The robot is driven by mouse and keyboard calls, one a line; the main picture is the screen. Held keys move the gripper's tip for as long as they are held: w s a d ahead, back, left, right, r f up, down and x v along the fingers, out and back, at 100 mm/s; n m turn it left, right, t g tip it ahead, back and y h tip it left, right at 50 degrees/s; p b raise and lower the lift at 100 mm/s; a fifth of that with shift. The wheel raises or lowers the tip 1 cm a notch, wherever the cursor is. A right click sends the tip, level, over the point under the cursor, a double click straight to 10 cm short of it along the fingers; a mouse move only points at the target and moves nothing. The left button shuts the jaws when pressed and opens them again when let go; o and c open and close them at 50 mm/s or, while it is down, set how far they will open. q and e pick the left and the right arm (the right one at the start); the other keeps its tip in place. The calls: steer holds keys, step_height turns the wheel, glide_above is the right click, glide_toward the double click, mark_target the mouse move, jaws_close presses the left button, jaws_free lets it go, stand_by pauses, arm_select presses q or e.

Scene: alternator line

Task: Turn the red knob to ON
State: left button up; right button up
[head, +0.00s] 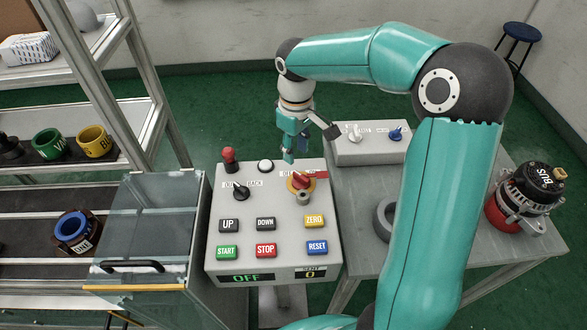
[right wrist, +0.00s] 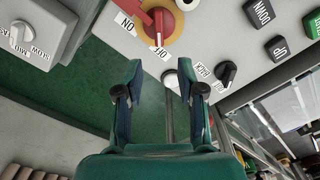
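The red knob (head: 302,180) sits on a yellow round base at the upper right of the grey control panel (head: 290,232). In the right wrist view the red knob (right wrist: 158,26) shows at the top, its handle toward the OFF label (right wrist: 160,53); the ON label (right wrist: 125,21) is to the left. My right gripper (head: 288,156) is above the panel's far edge, just behind the knob. In the right wrist view my right gripper (right wrist: 160,68) is open, with nothing between its fingers and the knob beyond the tips. My left gripper is not in view.
A red-topped lever (head: 229,158), a white button (head: 265,166) and a black selector (head: 241,191) are left of the knob. Several push buttons and a display (head: 246,278) reading OFF are nearer. A grey box (head: 368,146) with two knobs stands behind right.

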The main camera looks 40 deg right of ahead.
mark_target(296, 172)
step_height(296, 172, down, 8)
steer(key=shift+r, duration=0.15)
stand_by(0.3)
